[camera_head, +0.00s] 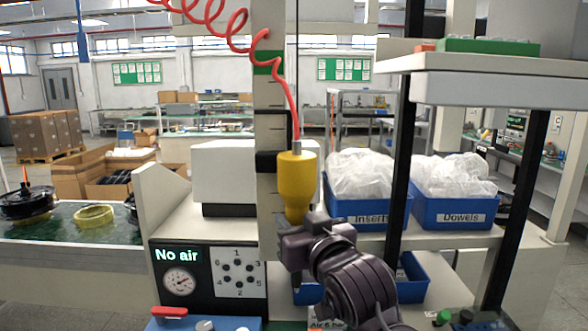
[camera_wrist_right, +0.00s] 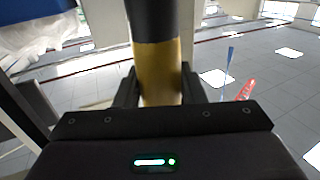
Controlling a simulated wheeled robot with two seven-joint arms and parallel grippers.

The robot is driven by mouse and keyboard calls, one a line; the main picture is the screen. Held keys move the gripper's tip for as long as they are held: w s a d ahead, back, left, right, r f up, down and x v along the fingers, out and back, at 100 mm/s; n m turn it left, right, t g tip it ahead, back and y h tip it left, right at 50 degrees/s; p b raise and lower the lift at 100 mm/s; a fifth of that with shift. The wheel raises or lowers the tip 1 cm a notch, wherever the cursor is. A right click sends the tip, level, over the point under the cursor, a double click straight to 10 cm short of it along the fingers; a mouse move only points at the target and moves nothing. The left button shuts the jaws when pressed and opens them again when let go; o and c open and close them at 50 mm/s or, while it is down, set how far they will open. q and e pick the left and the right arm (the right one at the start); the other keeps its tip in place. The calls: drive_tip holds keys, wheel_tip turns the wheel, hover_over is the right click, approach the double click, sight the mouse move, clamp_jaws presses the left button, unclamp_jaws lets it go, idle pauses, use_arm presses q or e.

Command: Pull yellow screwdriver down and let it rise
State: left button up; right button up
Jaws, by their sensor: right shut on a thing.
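The yellow screwdriver (camera_head: 297,182) hangs upright from a coiled red air hose (camera_head: 222,22) in the head view. My right gripper (camera_head: 298,225) is shut on the lower part of its yellow body. In the right wrist view the screwdriver (camera_wrist_right: 159,72) stands between the two fingers (camera_wrist_right: 159,88), its upper part there dark and its lower part yellow. The arm and gripper hide part of the screwdriver's lower end in the head view. My left gripper is not in view.
Behind the arm stand blue bins labelled Inserts (camera_head: 368,212) and Dowels (camera_head: 455,212), holding clear bags. A panel (camera_head: 208,270) reads "No air". A dark shelf post (camera_head: 404,150) stands right of the screwdriver. A shelf (camera_head: 490,65) overhangs at upper right.

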sight(299, 279)
wheel_tip(299, 279, down, 12)
drive_tip(key=b, duration=0.6)
drive_tip(key=shift+r+b, duration=0.15)
drive_tip(key=shift+b, duration=0.2)
drive_tip(key=o, duration=1)
drive_tip(key=shift+r, duration=0.1)
drive_tip(key=s+r, duration=0.1)
drive_tip(key=s, duration=1)
